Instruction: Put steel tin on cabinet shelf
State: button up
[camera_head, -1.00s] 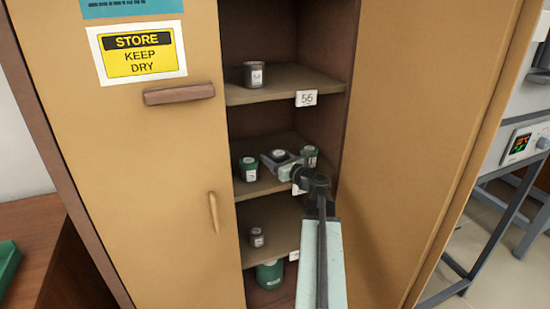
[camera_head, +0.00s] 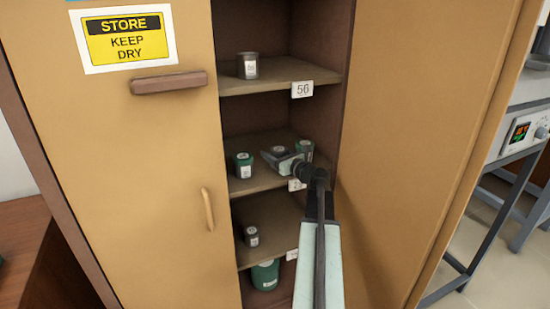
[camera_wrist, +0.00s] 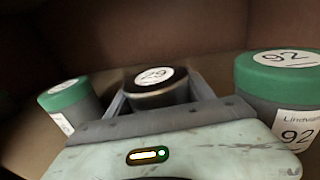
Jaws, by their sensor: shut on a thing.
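The steel tin (camera_wrist: 155,86), dark with a round label reading 29 on its lid, is between the fingers of my gripper (camera_wrist: 160,100) in the wrist view. In the head view the tin (camera_head: 278,151) shows at the middle shelf of the cabinet. My gripper (camera_head: 281,157) is shut on it, over the middle cabinet shelf (camera_head: 265,182). Green-lidded tins stand on either side, one left (camera_head: 243,165) and one right (camera_head: 304,149). The right one is labelled 92 in the wrist view (camera_wrist: 280,95). I cannot tell whether the held tin's base touches the shelf.
A grey tin (camera_head: 248,65) stands on the shelf above, tagged 56. A small dark tin (camera_head: 252,235) stands on the shelf below, and a green tin (camera_head: 265,274) lower still. The closed left door (camera_head: 150,180) and open right door (camera_head: 420,130) flank the opening.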

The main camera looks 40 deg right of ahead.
jog(key=shift+w+a+f, duration=0.1)
jog(key=shift+f, duration=0.05)
jog(key=o, duration=1.6)
jog(key=shift+r, duration=0.2)
jog(key=shift+s, duration=0.35)
jog(key=s, duration=0.3)
jog(key=s+a, duration=0.1)
jog(key=s, duration=0.7)
jog(key=shift+s+a, duration=0.2)
jog(key=shift+s, duration=0.05)
